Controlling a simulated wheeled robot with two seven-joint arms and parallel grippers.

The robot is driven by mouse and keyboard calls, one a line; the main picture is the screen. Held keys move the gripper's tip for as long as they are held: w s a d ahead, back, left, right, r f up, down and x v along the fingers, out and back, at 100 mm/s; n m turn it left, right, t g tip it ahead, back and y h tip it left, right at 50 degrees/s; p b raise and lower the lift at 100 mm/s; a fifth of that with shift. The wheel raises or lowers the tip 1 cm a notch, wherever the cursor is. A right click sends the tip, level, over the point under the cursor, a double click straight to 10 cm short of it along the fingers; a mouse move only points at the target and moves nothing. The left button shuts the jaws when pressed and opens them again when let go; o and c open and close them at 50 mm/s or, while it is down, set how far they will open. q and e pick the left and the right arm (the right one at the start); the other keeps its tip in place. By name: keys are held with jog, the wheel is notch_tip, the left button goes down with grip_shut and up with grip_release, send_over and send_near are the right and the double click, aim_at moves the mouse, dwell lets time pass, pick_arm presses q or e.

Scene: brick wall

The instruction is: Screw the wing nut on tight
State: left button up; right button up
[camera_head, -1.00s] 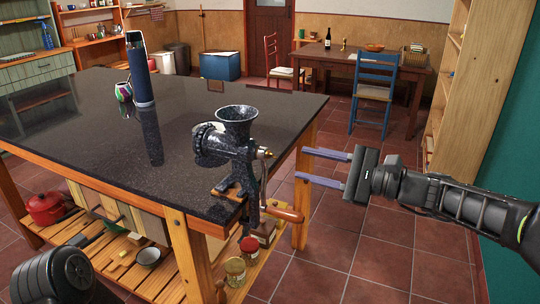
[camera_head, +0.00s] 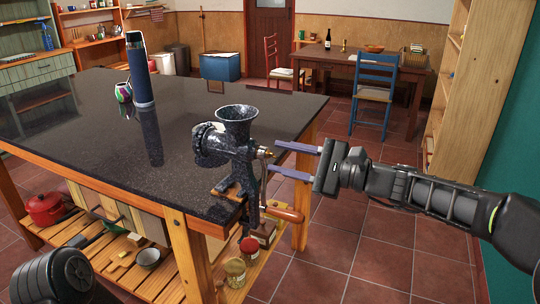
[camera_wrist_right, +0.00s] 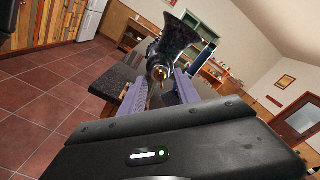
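A dark speckled meat grinder (camera_head: 236,150) is clamped at the corner of the black-topped table. Its brass wing nut (camera_head: 265,153) sits at the end of the crank axle, facing right; it also shows in the right wrist view (camera_wrist_right: 157,74). The crank (camera_head: 263,190) hangs down from there to a wooden handle (camera_head: 285,214). My right gripper (camera_head: 274,158) is open, its two fingers reaching left, one above and one below the nut's level. The fingertips are close to the nut; I cannot tell whether they touch it. My left gripper is out of view.
The floor right of the table is clear.

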jog(key=shift+w+a, duration=0.2)
jog(key=shift+a, duration=0.15)
dwell(0.5)
grip_shut()
